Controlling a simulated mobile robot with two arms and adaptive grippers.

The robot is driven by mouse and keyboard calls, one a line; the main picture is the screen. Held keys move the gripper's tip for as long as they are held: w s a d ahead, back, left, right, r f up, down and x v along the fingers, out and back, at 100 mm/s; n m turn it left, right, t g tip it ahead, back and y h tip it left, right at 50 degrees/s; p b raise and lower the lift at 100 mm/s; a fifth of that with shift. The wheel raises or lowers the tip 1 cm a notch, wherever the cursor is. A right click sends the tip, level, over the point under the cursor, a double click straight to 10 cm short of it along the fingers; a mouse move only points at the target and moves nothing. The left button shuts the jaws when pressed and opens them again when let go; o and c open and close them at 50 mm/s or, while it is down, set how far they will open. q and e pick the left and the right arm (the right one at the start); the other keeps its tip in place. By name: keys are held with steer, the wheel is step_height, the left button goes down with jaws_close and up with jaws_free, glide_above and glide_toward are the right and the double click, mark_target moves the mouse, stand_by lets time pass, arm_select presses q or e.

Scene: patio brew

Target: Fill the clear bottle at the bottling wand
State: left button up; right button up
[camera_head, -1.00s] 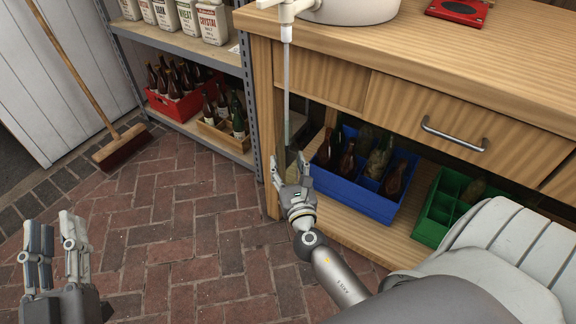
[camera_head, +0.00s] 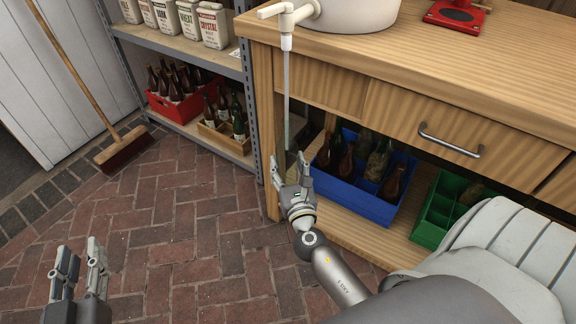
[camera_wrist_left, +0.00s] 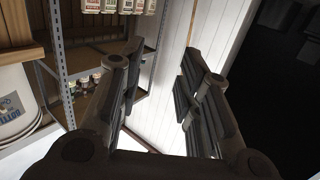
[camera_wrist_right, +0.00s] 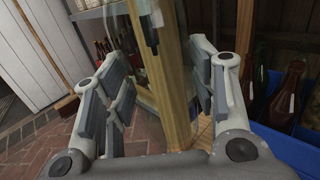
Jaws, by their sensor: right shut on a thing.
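The clear bottle (camera_wrist_right: 182,75) is see-through and hard to make out. It stands roughly upright between the fingers of my right gripper (camera_wrist_right: 157,100), which is shut on it. In the head view my right gripper (camera_head: 293,168) is at the lower end of the bottling wand (camera_head: 287,85), a clear tube hanging from a white tap (camera_head: 287,15). The wand's dark tip (camera_wrist_right: 152,42) shows in the right wrist view and seems to be within the bottle's outline. I cannot tell the liquid level. My left gripper (camera_head: 79,262) is open and empty, low at the left.
The wooden bench (camera_head: 400,60) carries a white bucket (camera_head: 350,12) and a red device (camera_head: 455,15). Under it are a blue crate (camera_head: 365,200) of bottles and a green crate (camera_head: 432,225). A wooden post stands close behind the bottle.

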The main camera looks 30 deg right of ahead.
mark_target(289, 147)
steer(key=shift+r+p, duration=0.35)
steer(key=shift+r, duration=0.05)
steer(key=shift+r+p, duration=0.3)
steer(key=shift+r, duration=0.05)
steer(key=shift+r+p, duration=0.35)
steer(key=shift+p, duration=0.05)
steer(key=shift+r+p, duration=1.2)
steer(key=shift+r, duration=0.05)
steer(key=shift+r+p, duration=1.5)
arm_select(q)
steer(key=s+a+f+g+y, duration=0.1)
steer(key=s+a+f+g, duration=0.2)
steer(key=s+f+g, duration=0.3)
steer(key=s+a+f+g+y, duration=0.2)
steer(key=s+a+f+g, duration=0.1)
steer(key=s+f+g, duration=0.4)
steer(key=s+f, duration=0.1)
steer(key=s, duration=0.2)
steer(key=shift+s+a+f+n+y, duration=0.15)
steer(key=shift+a+f+n+y, duration=0.1)
steer(key=shift+f+n+y, duration=0.05)
